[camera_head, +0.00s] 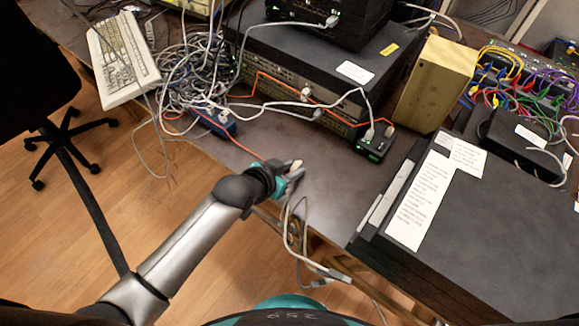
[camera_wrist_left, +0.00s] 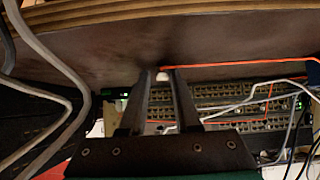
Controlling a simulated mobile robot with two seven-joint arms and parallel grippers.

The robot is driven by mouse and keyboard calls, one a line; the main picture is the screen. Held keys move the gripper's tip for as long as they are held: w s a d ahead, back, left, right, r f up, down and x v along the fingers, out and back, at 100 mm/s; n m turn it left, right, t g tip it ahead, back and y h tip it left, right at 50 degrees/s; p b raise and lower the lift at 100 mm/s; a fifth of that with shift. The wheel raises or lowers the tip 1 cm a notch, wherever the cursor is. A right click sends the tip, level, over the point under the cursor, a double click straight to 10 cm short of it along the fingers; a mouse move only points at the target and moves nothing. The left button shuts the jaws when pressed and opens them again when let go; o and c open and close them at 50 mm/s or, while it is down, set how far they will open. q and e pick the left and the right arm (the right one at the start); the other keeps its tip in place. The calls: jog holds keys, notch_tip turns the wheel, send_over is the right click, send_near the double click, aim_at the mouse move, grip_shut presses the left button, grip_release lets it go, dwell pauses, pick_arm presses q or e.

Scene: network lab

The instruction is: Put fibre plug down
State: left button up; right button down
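The fibre plug (camera_wrist_left: 162,76) is a small pale piece at the end of an orange cable. In the left wrist view it sits between the tips of my left gripper (camera_wrist_left: 161,84), and the orange cable runs off to the right. In the head view my left gripper (camera_head: 292,168) is low over the desk (camera_head: 325,190) near its front edge, with the pale plug at its fingertips. The gripper is shut on the plug. Whether the plug touches the desk top cannot be told. My right gripper is not in view.
A black rack device (camera_head: 290,60) stands behind, with a small black box (camera_head: 374,142) at its right front. A blue box (camera_head: 214,122) and a cable tangle (camera_head: 195,75) lie left. Grey cables (camera_head: 290,225) hang over the front edge. The desk right of the gripper is clear.

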pick_arm(q)
jog(key=shift+s+a+f, duration=0.15)
jog(key=shift+a+f, duration=0.2)
jog(key=shift+f, duration=0.25)
jog(key=shift+r, duration=0.1)
jog(key=r, duration=0.1)
jog(key=p, duration=0.1)
jog(key=a+r, duration=0.1)
jog(key=shift+s+r+p, duration=0.3)
jog(key=shift+s, duration=0.1)
jog(key=p+v, duration=0.3)
jog(key=v, duration=0.6)
jog(key=shift+s+r, duration=0.2)
jog(key=shift+r, duration=0.25)
jog(key=shift+f, duration=0.1)
